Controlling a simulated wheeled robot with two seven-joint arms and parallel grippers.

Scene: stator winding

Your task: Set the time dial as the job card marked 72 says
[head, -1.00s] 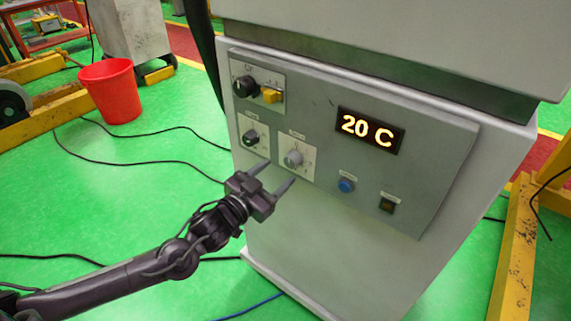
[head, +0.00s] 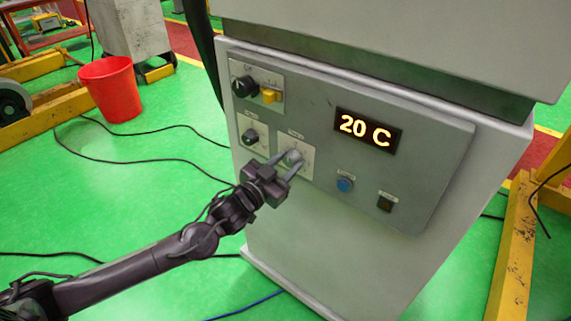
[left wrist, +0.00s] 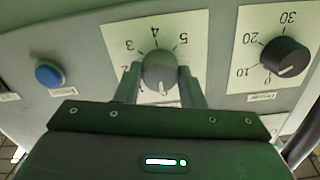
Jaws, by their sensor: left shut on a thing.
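The control panel (head: 318,165) on the grey cabinet carries a grey knob (head: 292,156) and a smaller black knob (head: 251,135) to its left. My left gripper (head: 287,163) is shut on the grey knob, one finger on each side. In the left wrist view the grey knob (left wrist: 160,66) sits on a white plate with 3, 4 and 5 visible; its white mark points down toward my gripper. The black knob (left wrist: 284,56) there has a scale of 0, 10, 20 and 30. The knob labels are too small to read. No job card is visible.
A lit display (head: 368,130) reads 20 C. A blue button (head: 345,185) and a dark switch (head: 387,202) sit right of the grey knob. A large black knob (head: 243,87) and yellow switch (head: 270,96) are above. A red bucket (head: 111,90) stands on the green floor.

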